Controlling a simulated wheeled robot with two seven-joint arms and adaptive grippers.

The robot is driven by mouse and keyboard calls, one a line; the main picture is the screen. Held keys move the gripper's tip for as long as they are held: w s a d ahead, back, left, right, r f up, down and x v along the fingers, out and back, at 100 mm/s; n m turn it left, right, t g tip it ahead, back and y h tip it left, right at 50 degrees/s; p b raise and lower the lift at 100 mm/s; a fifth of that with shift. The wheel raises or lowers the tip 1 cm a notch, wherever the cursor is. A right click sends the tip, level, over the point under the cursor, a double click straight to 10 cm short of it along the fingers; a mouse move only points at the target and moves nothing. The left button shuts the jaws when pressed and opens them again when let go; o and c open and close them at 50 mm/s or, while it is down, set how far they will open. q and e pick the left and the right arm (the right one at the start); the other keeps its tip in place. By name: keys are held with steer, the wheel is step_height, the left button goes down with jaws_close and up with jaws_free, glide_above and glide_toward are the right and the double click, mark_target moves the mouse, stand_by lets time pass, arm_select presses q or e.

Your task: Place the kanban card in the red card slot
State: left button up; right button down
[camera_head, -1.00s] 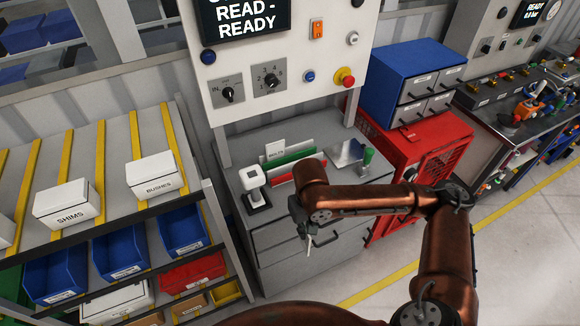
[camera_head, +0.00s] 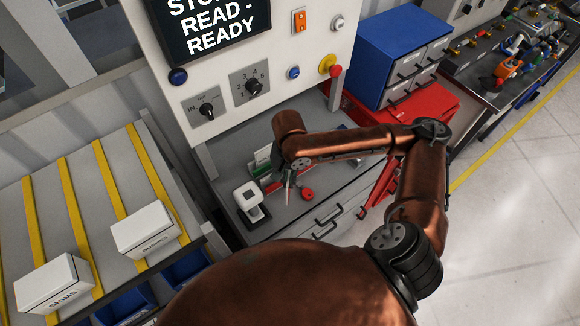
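The kanban card (camera_head: 262,155), white with dark print, stands at the green card slot (camera_head: 259,171) on the grey counter; my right arm partly covers this area. The red card slot (camera_head: 272,187) shows only as a small strip beside my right gripper. My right gripper (camera_head: 287,190) hangs over the counter, pointing down, just right of the slots. Its fingers are small and seen nearly edge-on, so I cannot tell whether they are open or shut. I see nothing clearly held in it. My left gripper is not in view.
A white and black device (camera_head: 249,200) stands left of the slots. A round red object (camera_head: 307,194) lies right of the gripper. The control panel (camera_head: 225,110) rises behind. A blue drawer cabinet (camera_head: 402,55) stands at right, and a rack with white boxes (camera_head: 146,231) at left.

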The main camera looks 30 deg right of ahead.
steer(key=s+d+r+m+p, duration=0.2)
steer(key=d+r+m+p, duration=0.3)
steer(key=m+p, duration=0.3)
arm_select(q)
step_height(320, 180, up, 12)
steer(key=p, duration=0.2)
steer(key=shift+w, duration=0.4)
arm_select(e)
steer(key=w+d+f+m, duration=0.1)
steer(key=w+d+f, duration=0.1)
steer(key=w+f, duration=1.1)
steer(key=shift+f, duration=0.1)
